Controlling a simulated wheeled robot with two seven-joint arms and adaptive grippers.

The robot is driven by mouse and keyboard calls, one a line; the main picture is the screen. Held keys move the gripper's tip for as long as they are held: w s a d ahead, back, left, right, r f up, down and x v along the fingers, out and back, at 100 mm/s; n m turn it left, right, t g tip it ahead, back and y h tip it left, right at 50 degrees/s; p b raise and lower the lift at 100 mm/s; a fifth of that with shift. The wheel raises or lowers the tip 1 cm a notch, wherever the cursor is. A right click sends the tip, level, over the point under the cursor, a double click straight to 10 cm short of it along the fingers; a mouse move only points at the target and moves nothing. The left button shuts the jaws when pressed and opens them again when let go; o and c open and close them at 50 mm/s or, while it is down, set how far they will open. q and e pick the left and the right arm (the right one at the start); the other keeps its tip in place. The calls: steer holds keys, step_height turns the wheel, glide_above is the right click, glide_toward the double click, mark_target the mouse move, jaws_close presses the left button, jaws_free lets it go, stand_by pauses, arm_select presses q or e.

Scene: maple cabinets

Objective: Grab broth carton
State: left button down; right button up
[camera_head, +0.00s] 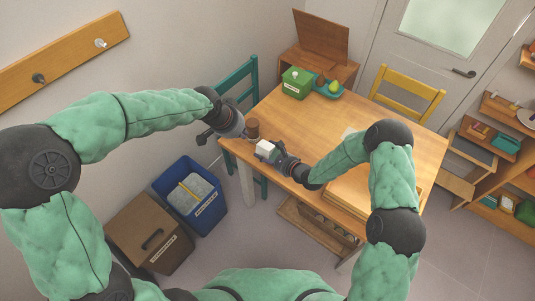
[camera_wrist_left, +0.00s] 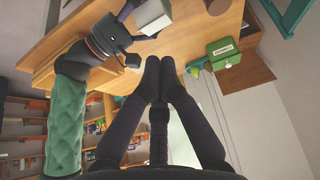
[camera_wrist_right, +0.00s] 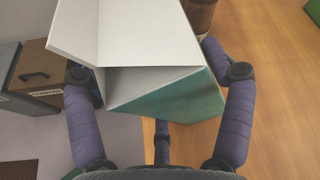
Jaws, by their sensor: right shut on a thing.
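The carton, a white and teal box, shows its white end in the head view (camera_head: 265,148), over the near left part of the table. My right gripper (camera_head: 277,155) is shut on it. In the right wrist view the carton (camera_wrist_right: 165,95) sits tilted between the two fingers, with white and teal faces showing. I cannot tell whether it touches the table.
A brown cylinder (camera_head: 252,129) stands close to the carton. A green box (camera_head: 296,83) and a teal tray (camera_head: 329,91) are at the table's back. A teal chair (camera_head: 243,97) and a blue bin (camera_head: 190,195) are at the left. The table's middle (camera_head: 330,125) is clear.

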steer(key=shift+s+f, duration=0.25)
steer(key=shift+f, duration=0.05)
arm_select(q)
steer(key=s+f+n+g, duration=0.15)
steer(key=s+f, duration=0.25)
steer(key=f, duration=0.6)
steer(key=s+f+n+g, duration=0.1)
steer(key=s+f+n, duration=0.2)
steer(key=f, duration=0.6)
arm_select(e)
steer(key=shift+f, duration=0.1)
steer(key=shift+s, duration=0.1)
arm_select(q)
steer(key=s+f+n+g, duration=0.1)
steer(key=s+f+n, duration=0.4)
steer(key=s+f, duration=0.9)
steer(key=s, duration=0.3)
steer(key=shift+a+h, duration=0.25)
steer(key=shift+h, duration=0.15)
steer(key=shift+r+g, duration=0.1)
steer(key=shift+g, duration=0.15)
